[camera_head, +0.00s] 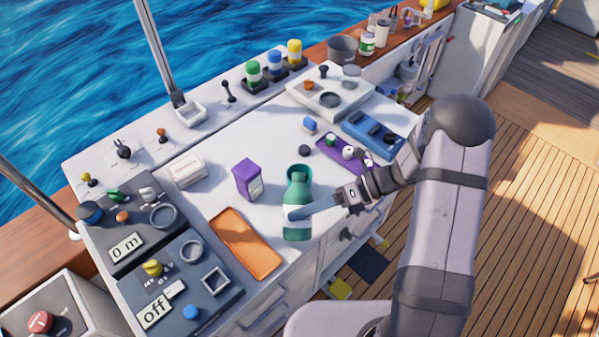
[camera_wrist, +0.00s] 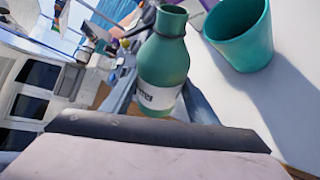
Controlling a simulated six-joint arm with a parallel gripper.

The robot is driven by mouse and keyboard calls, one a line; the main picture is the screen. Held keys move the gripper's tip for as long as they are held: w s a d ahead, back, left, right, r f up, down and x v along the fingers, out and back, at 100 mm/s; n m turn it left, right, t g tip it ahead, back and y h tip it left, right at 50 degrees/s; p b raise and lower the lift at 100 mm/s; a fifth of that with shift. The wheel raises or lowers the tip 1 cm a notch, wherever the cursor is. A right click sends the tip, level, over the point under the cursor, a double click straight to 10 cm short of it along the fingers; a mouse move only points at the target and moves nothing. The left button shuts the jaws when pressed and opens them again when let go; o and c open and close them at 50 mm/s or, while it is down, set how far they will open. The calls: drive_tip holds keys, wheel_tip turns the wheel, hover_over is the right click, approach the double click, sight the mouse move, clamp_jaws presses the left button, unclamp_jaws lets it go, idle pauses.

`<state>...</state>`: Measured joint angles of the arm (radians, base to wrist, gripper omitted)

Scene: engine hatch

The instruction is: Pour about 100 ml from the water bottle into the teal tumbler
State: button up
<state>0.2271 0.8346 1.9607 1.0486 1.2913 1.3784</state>
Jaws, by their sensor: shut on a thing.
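The green water bottle (camera_head: 299,198) with a white label is upright near the front edge of the white counter. My gripper (camera_head: 298,212) is shut on its body from the right side. In the wrist view the bottle (camera_wrist: 164,72) is between the two fingers (camera_wrist: 160,100), and its neck points away from the palm side at the top. I cannot tell whether its base touches the counter. The teal tumbler (camera_wrist: 241,38) stands upright beside the bottle in the wrist view. In the head view the tumbler (camera_head: 299,171) shows just behind the bottle, which partly hides it. Its contents are not visible.
A purple carton (camera_head: 248,180) and an orange tray (camera_head: 245,243) are left of the bottle. A purple mat (camera_head: 344,154) with small items and a blue case (camera_head: 374,134) lie behind my gripper. Control panels (camera_head: 180,285) fill the left end.

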drive_tip(key=shift+w+r+n+t+p, duration=0.2)
drive_tip(key=shift+w+r+n+p, duration=0.1)
drive_tip(key=shift+r+p, duration=0.25)
drive_tip(key=shift+w+r+n+t+p, duration=0.2)
drive_tip(key=shift+r+n+p, duration=0.15)
drive_tip(key=shift+r, duration=0.3)
drive_tip(key=shift+f+t+b, duration=0.3)
drive_tip(key=shift+f+b, duration=0.5)
drive_tip(key=shift+f, duration=0.05)
drive_tip(key=shift+w+f+n+t+b, duration=0.1)
drive_tip(key=shift+f+n+t+b, duration=0.3)
drive_tip(key=shift+f+n+b, duration=0.3)
drive_tip(key=shift+f+n+t+b, duration=0.3)
drive_tip(key=shift+f+b, duration=0.15)
drive_tip(key=shift+b, duration=0.55)
drive_tip(key=shift+r+n, duration=0.1)
drive_tip(key=shift+n, duration=0.15)
drive_tip(key=n+t+b, duration=0.1)
drive_tip(key=b, duration=0.1)
drive_tip(key=n+t+b, duration=0.1)
drive_tip(key=b, duration=0.2)
drive_tip(key=shift+f+t, duration=0.25)
drive_tip(key=shift+t, duration=0.05)
drive_tip(key=shift+n+b, duration=0.4)
drive_tip(key=shift+b, duration=0.25)
drive_tip(key=shift+r+t, duration=0.15)
drive_tip(key=shift+t, duration=0.15)
